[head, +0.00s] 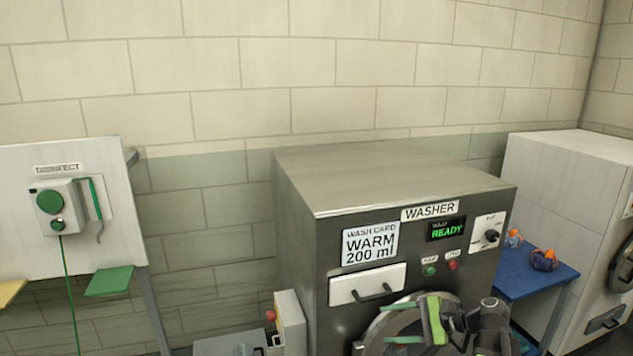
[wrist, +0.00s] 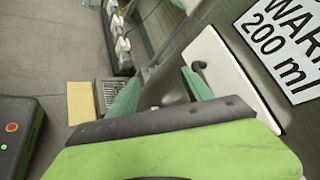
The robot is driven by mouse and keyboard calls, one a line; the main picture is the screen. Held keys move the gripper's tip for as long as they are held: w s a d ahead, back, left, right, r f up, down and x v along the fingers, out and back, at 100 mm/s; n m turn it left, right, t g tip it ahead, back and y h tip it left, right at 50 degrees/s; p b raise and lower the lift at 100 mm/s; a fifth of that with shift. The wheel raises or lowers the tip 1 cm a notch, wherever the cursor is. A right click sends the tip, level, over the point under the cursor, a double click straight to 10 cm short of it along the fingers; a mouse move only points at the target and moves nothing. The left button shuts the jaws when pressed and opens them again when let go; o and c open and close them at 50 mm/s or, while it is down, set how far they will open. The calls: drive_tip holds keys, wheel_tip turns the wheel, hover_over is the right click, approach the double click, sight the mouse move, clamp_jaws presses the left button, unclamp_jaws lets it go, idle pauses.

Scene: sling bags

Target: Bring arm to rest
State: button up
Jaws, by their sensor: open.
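My gripper (head: 394,322) is in front of the washer's lower front in the head view, below the white drawer and over the round door. Its two green fingers point left. In the wrist view my gripper (wrist: 160,90) shows its fingers spread apart, with nothing seen held between them. The washer (head: 395,170) is a grey metal box whose display (head: 446,229) reads READY. The white drawer (head: 367,284) looks shut, and its dark handle (wrist: 200,72) shows close beyond the fingers in the wrist view. My arm covers part of the round door (head: 375,332).
A disinfect stand (head: 100,160) with green and yellow flaps is at the left. A low grey unit (head: 225,345) stands left of the washer. A blue table (head: 535,280) with orange-and-blue items and a white machine (head: 570,170) are at the right. Grey floor (wrist: 45,50) lies beyond the gripper.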

drive_tip(key=s+a+f+n+g+h, duration=0.35)
drive_tip(key=a+f+n, duration=0.2)
drive_tip(key=a, duration=0.25)
drive_tip(key=s+a+f+n+g+h, duration=0.2)
drive_tip(key=a+f+n+h, duration=0.2)
drive_tip(key=a+f, duration=0.35)
drive_tip(key=d+f+n+h, duration=0.1)
drive_tip(key=d+n+h, duration=0.2)
drive_tip(key=d, duration=0.5)
drive_tip(key=shift+d+f+n+h, duration=0.2)
drive_tip(key=shift+d+n+h, duration=0.15)
drive_tip(key=shift+h, duration=0.5)
